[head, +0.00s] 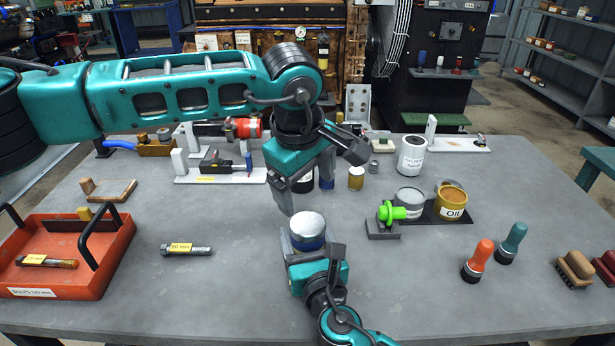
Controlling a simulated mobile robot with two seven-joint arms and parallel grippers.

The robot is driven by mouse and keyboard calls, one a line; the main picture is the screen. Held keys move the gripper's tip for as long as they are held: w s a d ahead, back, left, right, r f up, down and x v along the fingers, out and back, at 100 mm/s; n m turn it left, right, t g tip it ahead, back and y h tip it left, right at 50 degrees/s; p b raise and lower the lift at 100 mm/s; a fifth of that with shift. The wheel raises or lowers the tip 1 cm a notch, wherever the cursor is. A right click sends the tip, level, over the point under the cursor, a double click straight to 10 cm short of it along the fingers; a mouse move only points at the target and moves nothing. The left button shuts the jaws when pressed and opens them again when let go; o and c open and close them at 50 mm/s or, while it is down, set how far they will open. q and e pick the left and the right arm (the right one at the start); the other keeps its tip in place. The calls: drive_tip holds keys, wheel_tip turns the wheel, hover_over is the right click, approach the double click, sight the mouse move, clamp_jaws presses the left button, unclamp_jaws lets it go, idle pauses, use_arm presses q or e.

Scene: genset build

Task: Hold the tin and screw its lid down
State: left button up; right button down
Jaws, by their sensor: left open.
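The tin (308,242) stands on the grey table near the middle, with a dark blue side. A pale silver lid (307,222) appears to sit on its top; how far it is screwed down cannot be told. My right gripper (312,257) comes from the front, low down, with its fingers at either side of the tin and seemingly closed on it. My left gripper (322,184) is above and behind the tin, tilted, its fingers wide apart with nothing between them. It is clear of the lid.
Orange (478,260) and teal (511,243) handled tools are at front right. The front table is mostly clear.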

sight(308, 223)
use_arm(q)
drive_tip(key=n, duration=0.4)
drive_tip(key=shift+r+n+g, duration=0.2)
drive_tip(key=shift+n+g, duration=0.1)
drive_tip(key=n, duration=0.4)
drive_tip(key=shift+d+r+g+y, duration=0.1)
drive_tip(key=shift+r+g+y, duration=0.1)
drive_tip(key=shift+g+y, duration=0.1)
drive_tip(key=n, duration=0.4)
drive_tip(key=shift+s+r+g, duration=0.1)
drive_tip(key=shift+r+g, duration=0.05)
drive_tip(key=shift+g, duration=0.15)
drive_tip(key=n, duration=0.3)
drive_tip(key=n+g, duration=0.1)
drive_tip(key=n, duration=0.1)
drive_tip(key=shift+s+r+n, duration=0.2)
drive_tip(key=shift+s+n, duration=0.05)
drive_tip(key=shift+n, duration=0.05)
drive_tip(key=shift+f, duration=0.1)
drive_tip(key=shift+f, duration=3.9)
drive_tip(key=shift+c, duration=0.3)
drive_tip(key=c, duration=1)
drive_tip(key=o, duration=1.2)
